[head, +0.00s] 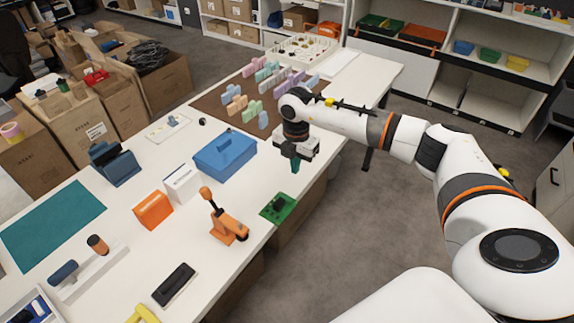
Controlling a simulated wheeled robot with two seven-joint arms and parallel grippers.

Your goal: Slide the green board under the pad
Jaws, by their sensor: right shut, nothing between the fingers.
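The green board (278,208) is a small green square with dark parts on top. It lies flat at the right edge of the white table. My right gripper (295,166) is shut and empty, pointing down above and beyond the board, apart from it. A flat teal pad (52,227) lies on the left part of the table, well away from the board. Whether this is the task's pad I cannot tell for sure. My left gripper is out of view.
An orange clamp-like tool (228,222) stands left of the board. A blue box (225,154), a white box (182,183) and an orange box (153,210) stand between board and teal pad. A black block (174,284) lies nearer. Pastel pieces (253,111) stand at the back.

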